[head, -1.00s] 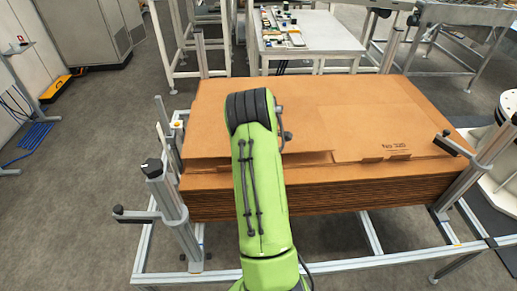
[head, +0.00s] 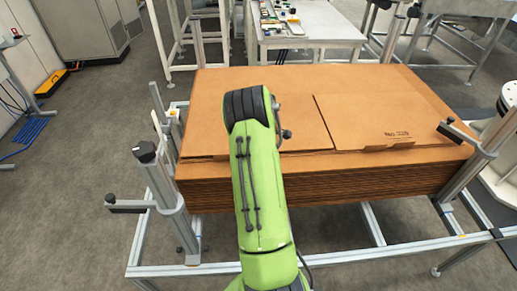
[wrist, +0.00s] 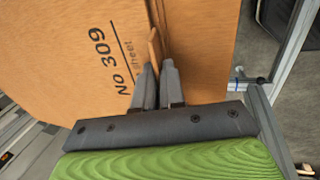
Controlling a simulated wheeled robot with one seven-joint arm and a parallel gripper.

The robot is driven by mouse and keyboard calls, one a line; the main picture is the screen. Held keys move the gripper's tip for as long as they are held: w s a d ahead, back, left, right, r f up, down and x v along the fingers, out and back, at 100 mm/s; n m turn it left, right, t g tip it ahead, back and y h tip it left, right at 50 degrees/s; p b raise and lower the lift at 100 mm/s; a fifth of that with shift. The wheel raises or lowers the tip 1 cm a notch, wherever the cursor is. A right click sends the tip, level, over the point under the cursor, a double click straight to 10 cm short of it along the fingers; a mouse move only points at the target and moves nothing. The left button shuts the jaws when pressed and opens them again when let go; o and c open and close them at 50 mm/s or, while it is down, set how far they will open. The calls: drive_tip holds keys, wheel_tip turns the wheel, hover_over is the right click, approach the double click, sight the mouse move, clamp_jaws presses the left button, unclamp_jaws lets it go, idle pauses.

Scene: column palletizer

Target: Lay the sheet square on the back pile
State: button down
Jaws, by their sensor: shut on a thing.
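A brown cardboard sheet (head: 285,85) lies over a thick pile (head: 330,193) of the same board. Its near edge lies close to the pile's front edge, with thin gaps at the left. Printed panels show on it, one with a number at right (head: 385,115). In the wrist view my gripper (wrist: 150,72) is shut on a thin upright edge of the cardboard (wrist: 155,48), beside a panel printed "No 309 sheet" (wrist: 85,60). In the head view my green arm hides my gripper and part of the sheet.
Metal posts with clamp arms stand at the pile's front left (head: 165,190) and front right (head: 480,155), close to its corners. A metal frame (head: 330,262) runs below. A white table (head: 310,35) with small parts stands behind.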

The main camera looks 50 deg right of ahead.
drive_tip(key=shift+f, duration=0.1)
drive_tip(key=c, duration=1.1)
unclamp_jaws()
drive_tip(key=shift+c, duration=0.2)
drive_tip(key=p+v, duration=0.2)
drive_tip(key=v, duration=1.3)
drive_tip(key=shift+s+r, duration=0.15)
drive_tip(key=shift+r, duration=0.25)
drive_tip(key=shift+a, duration=0.15)
